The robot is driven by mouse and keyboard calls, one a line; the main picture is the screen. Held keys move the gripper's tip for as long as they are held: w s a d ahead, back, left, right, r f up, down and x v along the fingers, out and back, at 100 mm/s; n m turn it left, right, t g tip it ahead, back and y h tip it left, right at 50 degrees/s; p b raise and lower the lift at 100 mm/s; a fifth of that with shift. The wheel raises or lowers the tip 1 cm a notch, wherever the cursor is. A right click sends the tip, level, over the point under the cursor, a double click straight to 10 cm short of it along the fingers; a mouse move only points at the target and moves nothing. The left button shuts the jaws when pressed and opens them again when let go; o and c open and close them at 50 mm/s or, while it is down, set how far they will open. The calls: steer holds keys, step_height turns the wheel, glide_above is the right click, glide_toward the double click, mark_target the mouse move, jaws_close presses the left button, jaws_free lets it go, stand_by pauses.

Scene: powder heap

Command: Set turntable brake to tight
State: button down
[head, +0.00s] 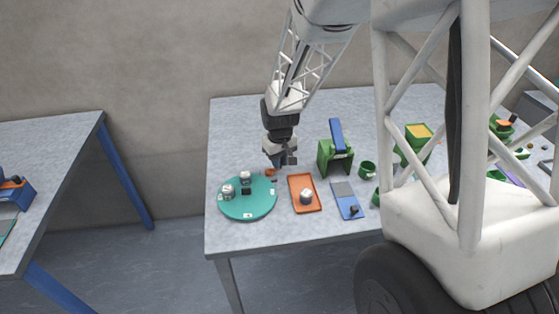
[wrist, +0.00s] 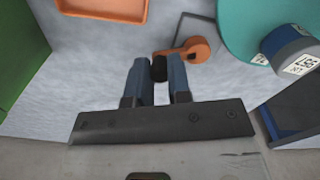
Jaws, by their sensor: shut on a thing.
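The teal turntable (head: 248,208) lies flat at the left of the table and carries small labelled containers. It also shows at the top right of the wrist view (wrist: 235,30). The orange brake lever (head: 270,172) is beside the turntable's far right rim. In the wrist view the brake lever (wrist: 195,48) has a round orange hub at the right and an arm reaching left to a dark knob (wrist: 159,68). My gripper (head: 279,164) is low at the lever. In the wrist view my gripper's (wrist: 159,80) two blue-grey fingers are shut on the dark knob. Brake markings cannot be read.
A blue-grey board (head: 345,197) and green cup (head: 367,170) are farther right. The table's back left is clear.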

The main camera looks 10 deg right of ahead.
steer(key=shift+s, duration=0.1)
steer(key=shift+s+d+m, duration=0.15)
steer(key=shift+s+m, duration=0.15)
steer(key=shift+m, duration=0.9)
steer(key=c, duration=1.1)
jaws_free()
steer(key=shift+o, duration=0.2)
steer(key=shift+r, duration=0.1)
steer(key=shift+r, duration=3.8)
